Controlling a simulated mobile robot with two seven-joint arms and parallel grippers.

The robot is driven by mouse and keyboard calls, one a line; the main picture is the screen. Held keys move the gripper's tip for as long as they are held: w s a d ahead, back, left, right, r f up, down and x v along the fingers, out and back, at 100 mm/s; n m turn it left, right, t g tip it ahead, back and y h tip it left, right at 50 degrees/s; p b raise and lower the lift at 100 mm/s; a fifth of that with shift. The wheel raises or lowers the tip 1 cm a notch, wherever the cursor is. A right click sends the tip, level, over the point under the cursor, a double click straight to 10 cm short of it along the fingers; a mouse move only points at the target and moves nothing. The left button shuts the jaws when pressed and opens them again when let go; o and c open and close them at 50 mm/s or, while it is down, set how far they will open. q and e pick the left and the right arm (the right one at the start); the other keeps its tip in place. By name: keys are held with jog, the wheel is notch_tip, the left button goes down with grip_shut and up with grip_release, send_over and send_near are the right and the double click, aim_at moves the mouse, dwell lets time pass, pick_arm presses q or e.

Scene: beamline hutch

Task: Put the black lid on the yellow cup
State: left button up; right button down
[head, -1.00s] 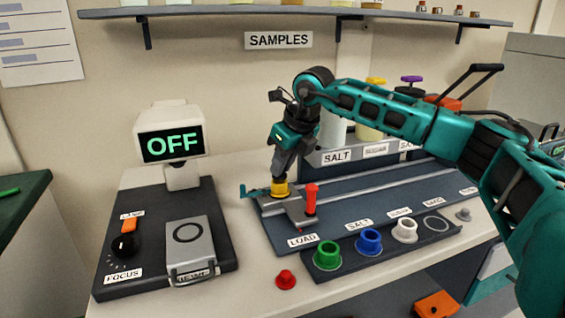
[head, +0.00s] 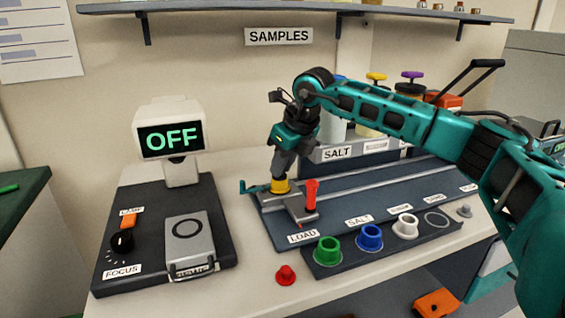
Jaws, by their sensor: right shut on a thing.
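The yellow cup (head: 280,187) stands upright on the grey carriage (head: 290,205) at the left end of the rail, near the LOAD label. My right gripper (head: 281,176) points down right over the cup, its fingertips at the cup's top. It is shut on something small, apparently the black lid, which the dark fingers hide. I cannot tell whether the lid touches the rim. My left gripper is out of view.
A red lid (head: 286,275) lies in front. A red handle (head: 312,192) rises close beside the yellow cup. The OFF display (head: 169,140) stands left.

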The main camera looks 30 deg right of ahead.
jog(key=c, duration=1.2)
grip_release()
jog(key=shift+o, duration=1)
jog(key=shift+s+r, duration=0.1)
jog(key=shift+r, duration=0.25)
jog(key=p+v, duration=0.1)
jog(key=v, duration=1.1)
jog(key=shift+s, duration=0.15)
